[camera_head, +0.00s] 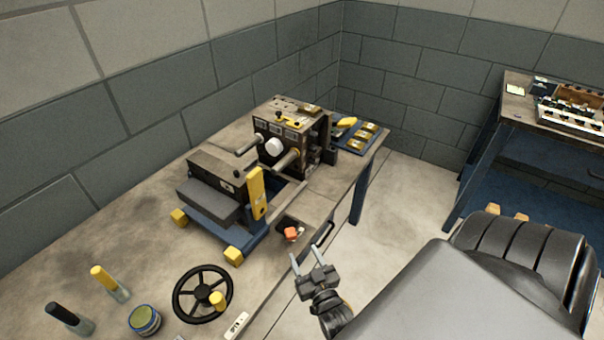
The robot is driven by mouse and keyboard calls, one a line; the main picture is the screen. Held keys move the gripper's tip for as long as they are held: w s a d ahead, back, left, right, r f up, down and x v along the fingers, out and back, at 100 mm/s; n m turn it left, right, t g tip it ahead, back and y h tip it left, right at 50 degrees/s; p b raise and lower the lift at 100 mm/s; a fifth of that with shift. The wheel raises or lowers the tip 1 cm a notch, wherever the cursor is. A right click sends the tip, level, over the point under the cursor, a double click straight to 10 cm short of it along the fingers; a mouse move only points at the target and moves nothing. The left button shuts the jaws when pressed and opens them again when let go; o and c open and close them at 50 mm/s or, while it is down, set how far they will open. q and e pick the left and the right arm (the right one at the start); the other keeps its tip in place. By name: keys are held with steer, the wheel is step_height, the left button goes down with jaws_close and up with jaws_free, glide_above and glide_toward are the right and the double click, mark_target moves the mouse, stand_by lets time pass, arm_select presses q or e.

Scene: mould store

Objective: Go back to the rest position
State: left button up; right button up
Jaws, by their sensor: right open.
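My right gripper (308,262) is in the lower middle of the head view, beside the front edge of the workbench (140,214). Its two fingers are apart and nothing shows between them. The forearm behind it is partly hidden by a large dark grey body in the lower right. My left gripper is not in view.
On the bench stand a machine with a yellow lever (256,193), a black handwheel (203,293), a green-lidded tin (145,320) and a blue tray (355,133) with yellow pieces. A red-orange item (291,233) lies near the front edge. A second table (517,108) stands right. Floor (402,200) between is clear.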

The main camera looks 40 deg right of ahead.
stand_by(0.3)
steer(key=s+a+n+g+y, duration=0.3)
steer(key=s+g, duration=0.4)
steer(key=s, duration=0.1)
steer(key=s+a+n+g+y, duration=0.2)
steer(key=s+a+g, duration=0.1)
steer(key=s+g, duration=0.45)
step_height(320, 180, down, 27)
steer(key=s, duration=0.3)
steer(key=s+d+f+g, duration=0.1)
steer(key=s+d+f, duration=0.1)
steer(key=s+f, duration=1.1)
steer(key=shift+s+d+n+g, duration=0.35)
steer(key=shift+s+n, duration=0.05)
steer(key=shift+s, duration=0.6)
